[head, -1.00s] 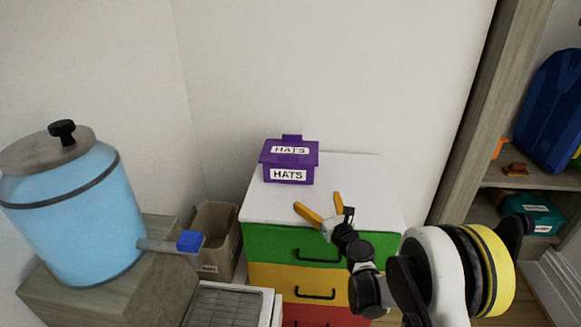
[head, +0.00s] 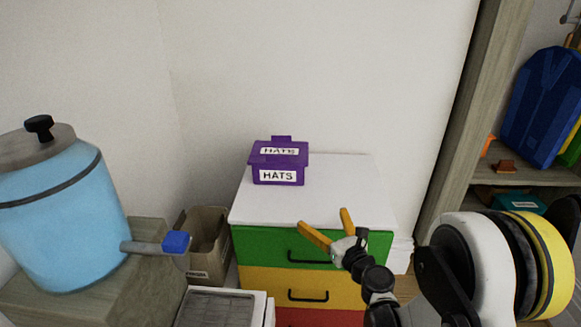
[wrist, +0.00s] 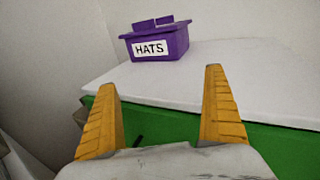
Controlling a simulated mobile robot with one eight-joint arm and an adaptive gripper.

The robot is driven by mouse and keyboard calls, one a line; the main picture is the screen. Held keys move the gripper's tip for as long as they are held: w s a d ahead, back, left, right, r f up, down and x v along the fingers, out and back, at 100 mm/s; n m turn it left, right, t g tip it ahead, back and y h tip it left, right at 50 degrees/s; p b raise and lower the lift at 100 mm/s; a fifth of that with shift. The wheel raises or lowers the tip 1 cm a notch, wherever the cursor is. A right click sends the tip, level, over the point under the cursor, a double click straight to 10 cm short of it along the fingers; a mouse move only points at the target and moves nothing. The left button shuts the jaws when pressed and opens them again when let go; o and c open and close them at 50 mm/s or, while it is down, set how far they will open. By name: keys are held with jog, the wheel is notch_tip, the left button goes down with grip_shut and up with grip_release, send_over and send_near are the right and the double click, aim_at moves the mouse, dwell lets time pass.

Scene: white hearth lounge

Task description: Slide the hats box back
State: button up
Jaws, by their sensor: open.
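The purple hats box (head: 278,163) has white HATS labels on its lid and front. It sits upright on the white top (head: 300,211) of a chest of drawers, toward the back left and near the wall. In the wrist view the hats box (wrist: 157,42) is ahead of the fingers, left of centre. My gripper (head: 324,226) is open and empty, with orange fingers. It is at the front edge of the chest, in front of the box and to its right, not touching it. The open fingers also show in the wrist view (wrist: 160,100).
The chest has green (head: 271,247), yellow and red drawers with black handles. A blue drink dispenser (head: 65,215) stands on a wooden stand at left, beside a cardboard box (head: 207,243). Shelving (head: 447,130) rises at right. The chest top is clear right of the hats box.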

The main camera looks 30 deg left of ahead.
jog(key=s+d+r+n+h, duration=0.25)
jog(key=d+r+n, duration=0.45)
jog(key=d, duration=0.4)
jog(key=s+d+r+n+h, duration=0.1)
jog(key=d+r+n+h, duration=0.2)
jog(key=d+r+n, duration=0.55)
jog(key=s+d+f+n+g+h, duration=0.1)
jog(key=s+d+n+h, duration=0.3)
jog(key=s+d, duration=0.6)
jog(key=s+d+f+n+g+h, duration=0.1)
jog(key=s+d+f+n+h, duration=0.2)
jog(key=s+d, duration=0.7)
jog(key=d+n+h, duration=0.2)
jog(key=d, duration=0.6)
jog(key=shift+s+f+g, duration=0.3)
jog(key=shift+s+g, duration=0.1)
